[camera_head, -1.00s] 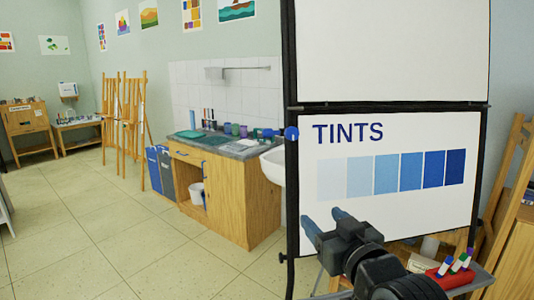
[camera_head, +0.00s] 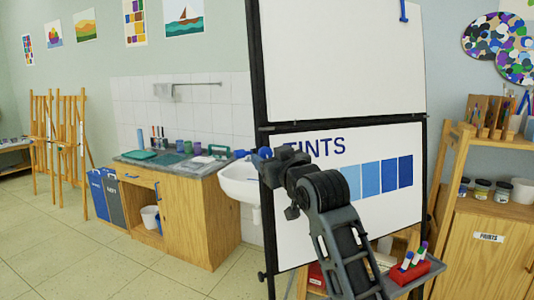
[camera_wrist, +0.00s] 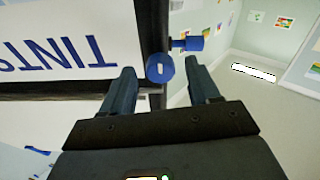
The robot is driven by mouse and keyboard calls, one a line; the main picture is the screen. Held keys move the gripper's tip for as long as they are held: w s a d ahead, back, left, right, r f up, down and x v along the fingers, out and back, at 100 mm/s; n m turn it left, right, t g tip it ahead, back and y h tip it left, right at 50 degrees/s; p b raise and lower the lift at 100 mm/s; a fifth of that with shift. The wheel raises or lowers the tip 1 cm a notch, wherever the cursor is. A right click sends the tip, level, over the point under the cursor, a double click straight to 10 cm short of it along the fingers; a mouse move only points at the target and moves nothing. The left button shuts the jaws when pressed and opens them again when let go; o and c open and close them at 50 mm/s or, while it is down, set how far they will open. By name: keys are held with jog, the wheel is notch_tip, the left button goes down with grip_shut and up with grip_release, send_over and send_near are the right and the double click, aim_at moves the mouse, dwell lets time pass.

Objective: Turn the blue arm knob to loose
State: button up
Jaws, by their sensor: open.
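A round blue knob with a pale mark (camera_wrist: 159,70) sits at the black frame post of the whiteboard stand. In the head view the knob (camera_head: 265,153) is partly hidden by my gripper (camera_head: 261,164). A second blue part (camera_wrist: 187,43), a short cylinder on a stem, sticks out on the other side of the post; it also shows left of the post in the head view (camera_head: 240,154). My gripper (camera_wrist: 159,64) is open, one finger on each side of the round knob in the wrist view. I cannot tell whether either finger touches it.
The lower white board with the TINTS chart (camera_head: 345,175) is close behind my arm. A tray with a red marker holder (camera_head: 408,272) is low on the right. A sink (camera_head: 240,185) and wooden counter (camera_head: 185,215) stand left. A wooden shelf (camera_head: 490,210) is right.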

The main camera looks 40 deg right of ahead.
jog(key=shift+x, duration=0.85)
jog(key=shift+c, duration=0.2)
jog(key=c, duration=1)
